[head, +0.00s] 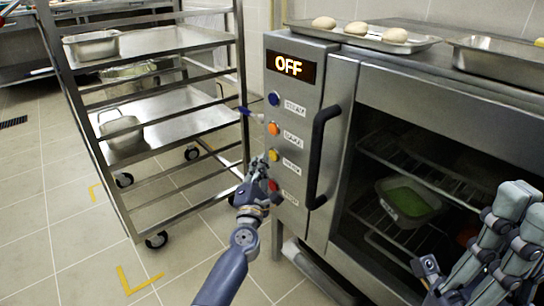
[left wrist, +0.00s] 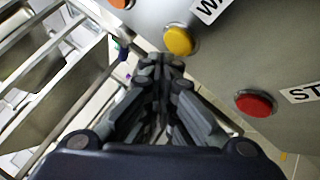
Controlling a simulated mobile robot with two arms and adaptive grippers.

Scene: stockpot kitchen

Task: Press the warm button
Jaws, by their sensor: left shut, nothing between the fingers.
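The oven's control panel carries a column of buttons. The yellow button (head: 274,155) is the one beside the warm label; the left wrist view shows this yellow button (left wrist: 179,40) next to letters starting "WA". My left gripper (head: 259,165) is shut and empty, just left of and slightly below the yellow button. In the left wrist view its fingertips (left wrist: 161,64) are close to the button's lower edge; I cannot tell whether they touch it. The display (head: 290,66) reads OFF. My right gripper (head: 480,245) is partly visible at the lower right.
A blue button (head: 273,99) and an orange button (head: 273,129) sit above, a red button (head: 273,186) below. The black door handle (head: 321,155) stands out right of the panel. A steel rack (head: 185,125) stands to the left. Dough lies on a tray (head: 362,38) on top.

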